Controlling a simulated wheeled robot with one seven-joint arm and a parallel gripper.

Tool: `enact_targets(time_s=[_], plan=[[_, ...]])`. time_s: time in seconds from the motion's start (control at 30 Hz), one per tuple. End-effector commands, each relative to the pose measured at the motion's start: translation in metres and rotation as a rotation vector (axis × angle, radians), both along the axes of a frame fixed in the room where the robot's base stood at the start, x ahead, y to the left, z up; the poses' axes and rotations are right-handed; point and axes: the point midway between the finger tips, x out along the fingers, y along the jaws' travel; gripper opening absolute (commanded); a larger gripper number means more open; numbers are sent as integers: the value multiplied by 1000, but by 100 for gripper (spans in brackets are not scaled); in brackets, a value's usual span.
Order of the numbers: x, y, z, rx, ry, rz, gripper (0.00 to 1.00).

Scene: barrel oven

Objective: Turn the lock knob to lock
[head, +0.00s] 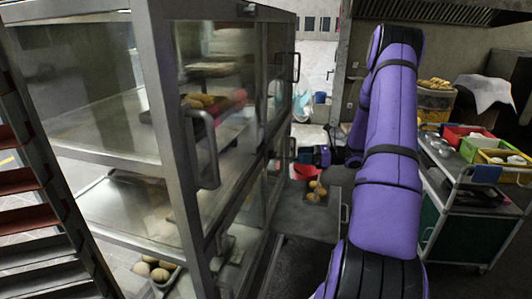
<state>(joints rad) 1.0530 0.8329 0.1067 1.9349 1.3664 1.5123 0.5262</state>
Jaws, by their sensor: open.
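A steel-framed glass cabinet (178,120) fills the left and middle of the head view, with its doors facing right. Dark metal fittings show along the door edges, one of them (291,147) at mid height near my gripper. Which small part is the lock knob, I cannot tell at this size. My purple arm comes up from the bottom, bends at the top and reaches back down. My gripper (305,156) points left towards the cabinet's door side and is open. It is close to the mid-height fitting; whether it touches it is too small to tell.
A large door handle (209,150) sticks out nearer to me. Trays with bread and round buns stand inside the cabinet. A low steel counter (311,216) with buns is beyond the doors. A cart (462,205) with coloured bins stands at right, and a dark rack (40,190) at left.

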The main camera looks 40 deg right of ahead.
Motion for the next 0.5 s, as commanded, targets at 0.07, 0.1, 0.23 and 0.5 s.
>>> enact_targets(time_s=[0.07,0.1,0.23,0.5], plan=[[-4,-13,-12,43,0,-43,64],[-5,-18,-15,56,-1,-58,64],[-4,-22,-20,77,-3,-77,64],[22,0,-20,77,-2,-75,64]])
